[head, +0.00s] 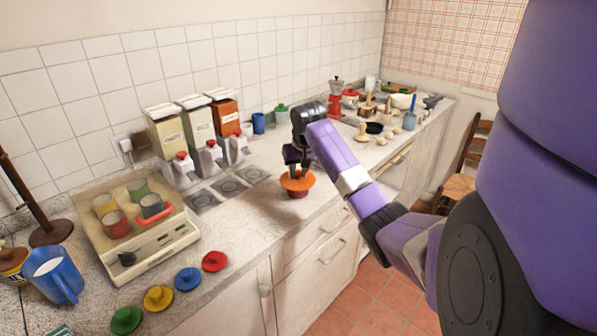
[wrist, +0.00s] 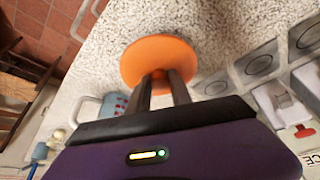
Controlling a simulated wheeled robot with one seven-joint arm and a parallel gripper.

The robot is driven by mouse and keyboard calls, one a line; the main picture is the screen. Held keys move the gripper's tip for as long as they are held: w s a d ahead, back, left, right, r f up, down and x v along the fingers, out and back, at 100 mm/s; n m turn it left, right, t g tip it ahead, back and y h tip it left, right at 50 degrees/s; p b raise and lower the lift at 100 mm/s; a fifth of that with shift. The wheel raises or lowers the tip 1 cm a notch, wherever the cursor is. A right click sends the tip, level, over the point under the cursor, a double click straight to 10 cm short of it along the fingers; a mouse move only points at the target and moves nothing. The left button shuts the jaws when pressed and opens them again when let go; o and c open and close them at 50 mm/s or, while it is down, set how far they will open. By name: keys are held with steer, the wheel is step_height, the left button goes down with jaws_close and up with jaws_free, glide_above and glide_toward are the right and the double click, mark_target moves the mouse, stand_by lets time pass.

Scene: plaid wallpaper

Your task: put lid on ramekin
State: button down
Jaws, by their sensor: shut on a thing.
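My gripper (head: 296,170) points down over the worktop near its front edge and is shut on the knob of an orange lid (head: 297,181). In the wrist view the fingers (wrist: 161,76) meet at the middle of the round lid (wrist: 158,50). A dark orange-red ramekin (head: 297,194) shows just under the lid in the head view. The lid looks roughly level and about centred over it. I cannot tell whether lid and ramekin touch. In the wrist view the lid hides the ramekin.
Green (head: 126,319), yellow (head: 158,298), blue (head: 187,279) and red (head: 214,261) lids lie along the front left. A beige appliance (head: 150,250) holds several cups. Dispensers (head: 167,135) stand behind. A blue jug (head: 55,275) is at far left. Bare worktop lies around the ramekin.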

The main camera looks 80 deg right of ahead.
mark_target(301, 185)
steer(key=shift+a+f, duration=0.15)
steer(key=shift+f, duration=0.3)
steer(key=c, duration=1.1)
jaws_free()
steer(key=shift+f, duration=0.1)
steer(key=shift+a, duration=0.1)
steer(key=v, duration=0.8)
steer(key=shift+d+r+b, duration=0.25)
steer(key=shift+r+b, duration=0.05)
steer(key=shift+b, duration=0.1)
